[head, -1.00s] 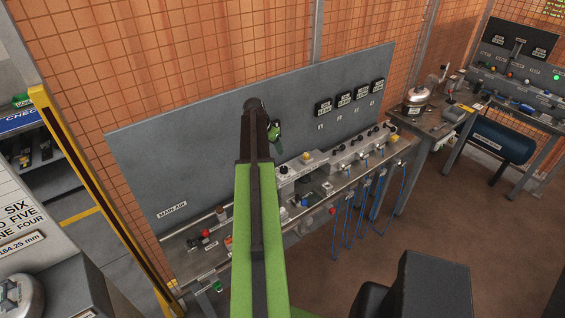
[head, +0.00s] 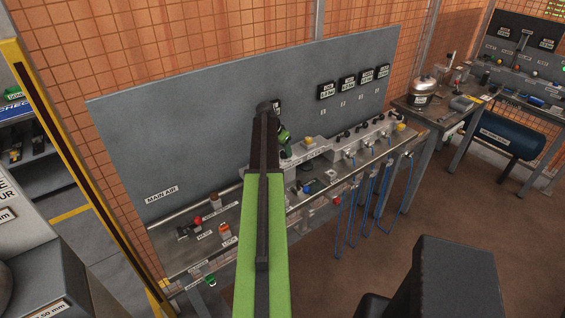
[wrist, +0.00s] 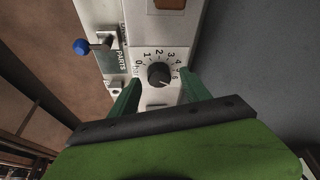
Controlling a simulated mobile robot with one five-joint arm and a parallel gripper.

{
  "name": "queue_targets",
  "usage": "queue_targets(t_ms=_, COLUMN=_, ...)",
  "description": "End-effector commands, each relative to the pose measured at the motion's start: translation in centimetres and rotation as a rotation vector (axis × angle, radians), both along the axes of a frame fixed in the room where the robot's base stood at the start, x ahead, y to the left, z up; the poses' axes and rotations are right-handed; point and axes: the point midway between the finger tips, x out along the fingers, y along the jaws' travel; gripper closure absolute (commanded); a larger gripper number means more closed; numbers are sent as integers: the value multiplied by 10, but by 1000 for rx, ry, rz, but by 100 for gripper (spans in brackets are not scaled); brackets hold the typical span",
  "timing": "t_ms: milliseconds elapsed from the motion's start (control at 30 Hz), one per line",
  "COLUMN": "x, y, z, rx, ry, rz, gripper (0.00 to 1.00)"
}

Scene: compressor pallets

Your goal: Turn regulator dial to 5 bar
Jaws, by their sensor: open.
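The regulator dial (wrist: 159,75) is a round black knob on a pale plate with a printed scale of numbers around it. A faint light mark shows at the knob's lower right, but I cannot tell exactly which number it points to. My gripper (wrist: 160,82) is open, with one green finger on each side just below the dial. I cannot tell if either finger touches the knob. In the head view my gripper (head: 284,134) is partly hidden behind my arm, above the bench, and this dial is hidden there.
A blue-tipped lever (wrist: 82,46) stands on the panel left of the dial. The bench (head: 190,256) carries several knobs, valves and a red button, with blue hoses (head: 370,200) hanging in front. A grey backboard (head: 190,130) rises behind it.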

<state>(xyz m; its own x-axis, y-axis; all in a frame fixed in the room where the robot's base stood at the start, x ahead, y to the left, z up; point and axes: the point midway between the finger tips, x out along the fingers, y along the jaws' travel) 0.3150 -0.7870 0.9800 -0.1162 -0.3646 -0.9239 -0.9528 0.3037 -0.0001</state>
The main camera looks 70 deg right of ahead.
Motion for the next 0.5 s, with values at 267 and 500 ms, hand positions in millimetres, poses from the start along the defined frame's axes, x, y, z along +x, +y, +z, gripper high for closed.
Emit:
queue_targets(t_ms=267, x=-2, y=-5, z=-11, rx=0, ry=0, rz=0, gripper=45)
queue_targets(t_ms=500, x=-2, y=-5, z=-11, rx=0, ry=0, rz=-1, gripper=64)
